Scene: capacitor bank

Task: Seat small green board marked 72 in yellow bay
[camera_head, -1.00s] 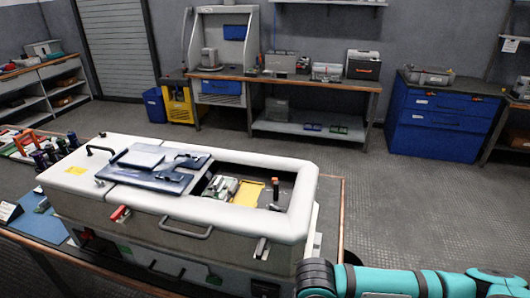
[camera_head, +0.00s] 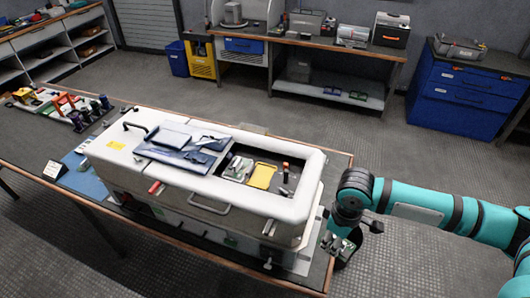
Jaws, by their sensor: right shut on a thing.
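The yellow bay (camera_head: 262,176) is inside the open well of the white cabinet (camera_head: 215,192). It looks empty from here. My right gripper (camera_head: 336,246) hangs low beside the cabinet's right end, over the table edge, pointing down. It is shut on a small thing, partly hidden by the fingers. A bit of green shows there, which fits the small green board (camera_head: 328,241), but I cannot read a number on it. The gripper is apart from the bay, to its right and nearer to me. My left gripper is out of view.
A dark blue panel (camera_head: 184,147) lies on the cabinet top. The white rim (camera_head: 309,172) walls the well.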

